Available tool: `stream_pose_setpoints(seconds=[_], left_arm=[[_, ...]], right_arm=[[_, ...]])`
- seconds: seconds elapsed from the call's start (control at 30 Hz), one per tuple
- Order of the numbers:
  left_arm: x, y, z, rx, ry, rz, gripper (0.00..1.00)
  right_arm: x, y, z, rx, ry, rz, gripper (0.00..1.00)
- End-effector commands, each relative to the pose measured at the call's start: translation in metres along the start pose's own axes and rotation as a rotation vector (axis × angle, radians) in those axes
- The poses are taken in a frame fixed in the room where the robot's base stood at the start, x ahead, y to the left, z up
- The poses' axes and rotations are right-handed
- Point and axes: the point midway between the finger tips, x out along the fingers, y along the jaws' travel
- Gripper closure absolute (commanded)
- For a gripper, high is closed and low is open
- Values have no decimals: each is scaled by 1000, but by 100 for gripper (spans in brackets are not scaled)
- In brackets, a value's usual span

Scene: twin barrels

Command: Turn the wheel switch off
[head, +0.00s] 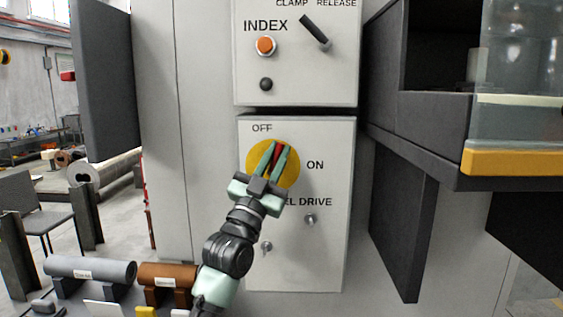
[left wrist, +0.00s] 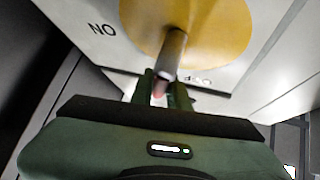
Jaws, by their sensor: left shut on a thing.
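The wheel switch is a yellow disc (head: 254,157) with a red handle (head: 277,153) on the grey lower panel. OFF is printed at its upper left and ON at its right. My left gripper (head: 279,146) is shut on the handle, one finger on each side. The handle points up and slightly right, between the two labels. In the left wrist view the yellow disc (left wrist: 215,25) is at the top, and the handle (left wrist: 172,48) runs between the fingers (left wrist: 162,88). The arm partly covers the panel lettering. My right gripper is not in view.
An upper panel has an orange INDEX button (head: 265,45), a black button (head: 266,84) and a black CLAMP/RELEASE lever (head: 316,30). A dark housing with a yellow edge (head: 510,161) juts out at right. Rolls (head: 90,268) lie at lower left.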

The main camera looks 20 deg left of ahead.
Motion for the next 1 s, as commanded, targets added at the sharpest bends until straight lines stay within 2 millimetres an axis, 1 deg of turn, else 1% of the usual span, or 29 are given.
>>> stream_pose_setpoints(seconds=[0.03,0.4,0.6,1.0], left_arm=[[-1,0,3,-35,0,-28,100],[-2,-8,3,-181,42,-176,100],[-3,-10,2,-214,52,-210,100],[-3,-10,2,-224,56,-219,100]], right_arm=[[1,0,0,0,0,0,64],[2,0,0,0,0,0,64],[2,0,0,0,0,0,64],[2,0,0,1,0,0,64]])
